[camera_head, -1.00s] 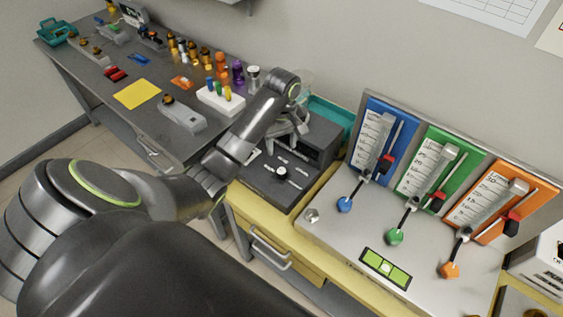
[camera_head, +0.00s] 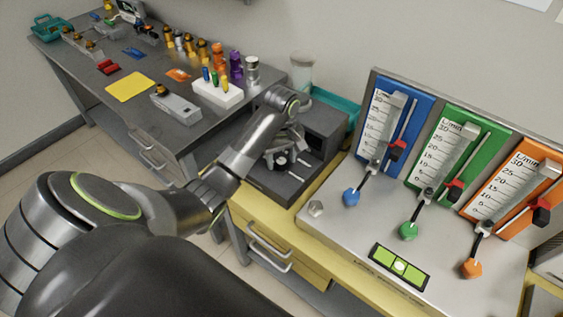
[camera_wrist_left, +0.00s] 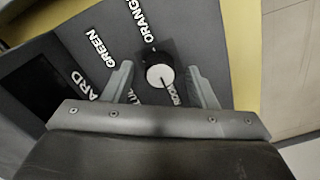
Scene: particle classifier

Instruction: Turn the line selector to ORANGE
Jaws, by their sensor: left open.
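The line selector is a round knob with a white top (camera_wrist_left: 160,75) on a dark panel (camera_wrist_left: 190,25) in the left wrist view. The words ORANGE and GREEN read clearly near it; BLUE and other lettering are partly hidden by the gripper. A thin dark line on the white top runs toward the bottom of the picture, away from ORANGE. My left gripper (camera_wrist_left: 162,82) is open, one finger on each side of the knob, with gaps showing. In the head view the knob (camera_head: 281,160) sits on the dark box (camera_head: 264,182), just under my left gripper (camera_head: 284,146).
Right of the box stands a metal panel (camera_head: 335,235) with blue, green and orange flow meters and matching knobs. A teal tray (camera_head: 336,103) lies behind the box. A grey bench (camera_head: 105,62) with bottles and small parts is at the left.

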